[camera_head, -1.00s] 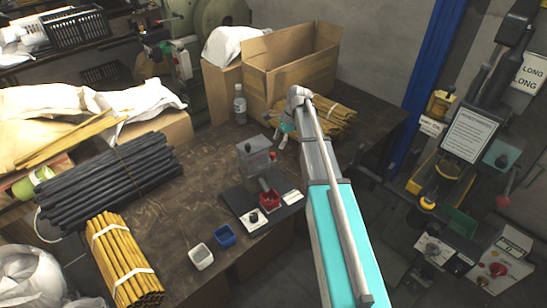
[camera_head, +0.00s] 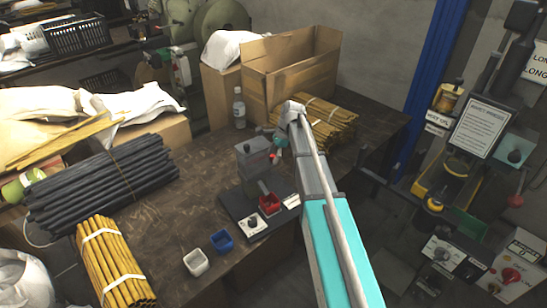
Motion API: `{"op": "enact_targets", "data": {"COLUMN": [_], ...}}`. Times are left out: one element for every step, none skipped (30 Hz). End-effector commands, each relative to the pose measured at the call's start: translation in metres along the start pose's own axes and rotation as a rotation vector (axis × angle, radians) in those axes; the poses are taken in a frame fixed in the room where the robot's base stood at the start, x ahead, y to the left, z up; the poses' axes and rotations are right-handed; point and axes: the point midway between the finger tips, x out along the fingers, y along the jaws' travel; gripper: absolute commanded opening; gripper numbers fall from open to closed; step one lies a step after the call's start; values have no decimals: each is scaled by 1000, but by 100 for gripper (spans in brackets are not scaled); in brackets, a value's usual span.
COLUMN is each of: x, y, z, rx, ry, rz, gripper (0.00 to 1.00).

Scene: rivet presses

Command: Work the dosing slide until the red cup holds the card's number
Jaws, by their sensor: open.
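The dosing device has an upright grey box (camera_head: 252,158) on a dark base plate (camera_head: 232,204). The red cup (camera_head: 269,204) stands on the base in front of the box; its contents are too small to tell. A small white card (camera_head: 291,202) lies to the right of the cup, its number unreadable. A black knob on a white plate (camera_head: 252,222) is at the base's front. A small reddish part (camera_head: 273,155) shows at the box's right side, perhaps the slide's handle. My gripper (camera_head: 277,151) is open beside it; contact cannot be told.
The table's middle left is clear.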

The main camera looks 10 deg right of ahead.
Motion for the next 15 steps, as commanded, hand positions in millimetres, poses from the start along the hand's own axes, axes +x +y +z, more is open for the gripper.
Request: {"op": "enact_targets", "data": {"x": [0, 0, 0, 0, 0, 0, 0, 0, 0, 0, 0, 0, 0, 0, 0], "y": [0, 0, 0, 0, 0, 0, 0, 0, 0, 0, 0, 0, 0, 0, 0], "z": [0, 0, 0, 0, 0, 0, 0, 0, 0, 0, 0, 0, 0, 0, 0], "rx": [0, 0, 0, 0, 0, 0, 0, 0, 0, 0, 0, 0, 0, 0, 0], "ry": [0, 0, 0, 0, 0, 0, 0, 0, 0, 0, 0, 0, 0, 0, 0], "rz": [0, 0, 0, 0, 0, 0, 0, 0, 0, 0, 0, 0, 0, 0, 0], "gripper": [67, 67, 67, 67, 67, 67, 67, 66, 58, 53, 47, 40, 34, 28, 21]}}
